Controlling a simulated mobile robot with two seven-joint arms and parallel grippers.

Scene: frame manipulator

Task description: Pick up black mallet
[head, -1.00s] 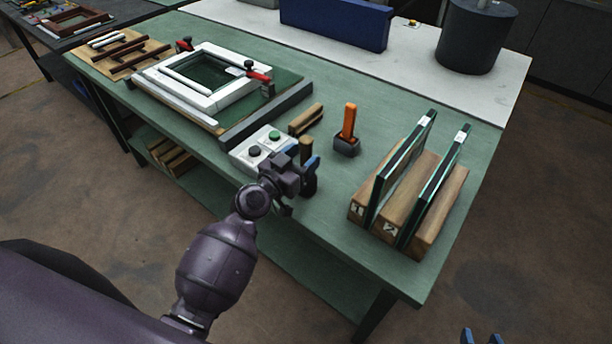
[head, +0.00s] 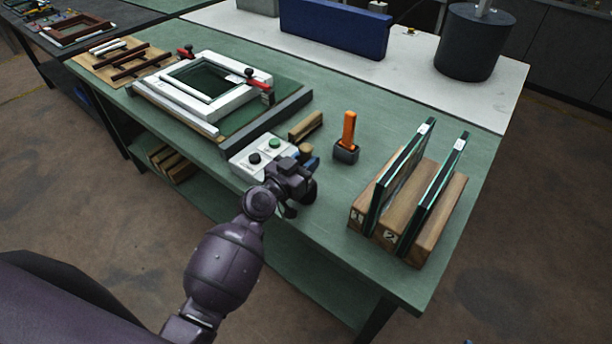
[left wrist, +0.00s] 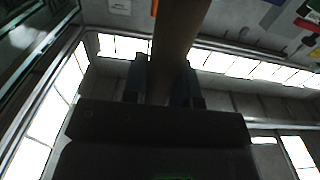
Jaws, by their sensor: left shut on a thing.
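My left gripper (head: 308,160) is over the front edge of the green workbench, beside the white button box. It is shut on a light wooden handle (head: 305,149), which I take to be the black mallet's. The wrist and fingers hide most of this tool, and its head does not show now. In the left wrist view the brown handle (left wrist: 176,45) stands between the two blue fingers. Another mallet (head: 347,152), with an orange handle and a dark grey head, stands upright to the right, apart from the gripper. Only a sliver of my right gripper (head: 467,342) shows at the bottom edge.
The button box (head: 262,157) is close left of the gripper, and a wooden block (head: 305,125) lies behind it. A wooden rack (head: 405,200) with upright glass panes stands to the right. A white frame (head: 205,90) with red clamps lies to the left.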

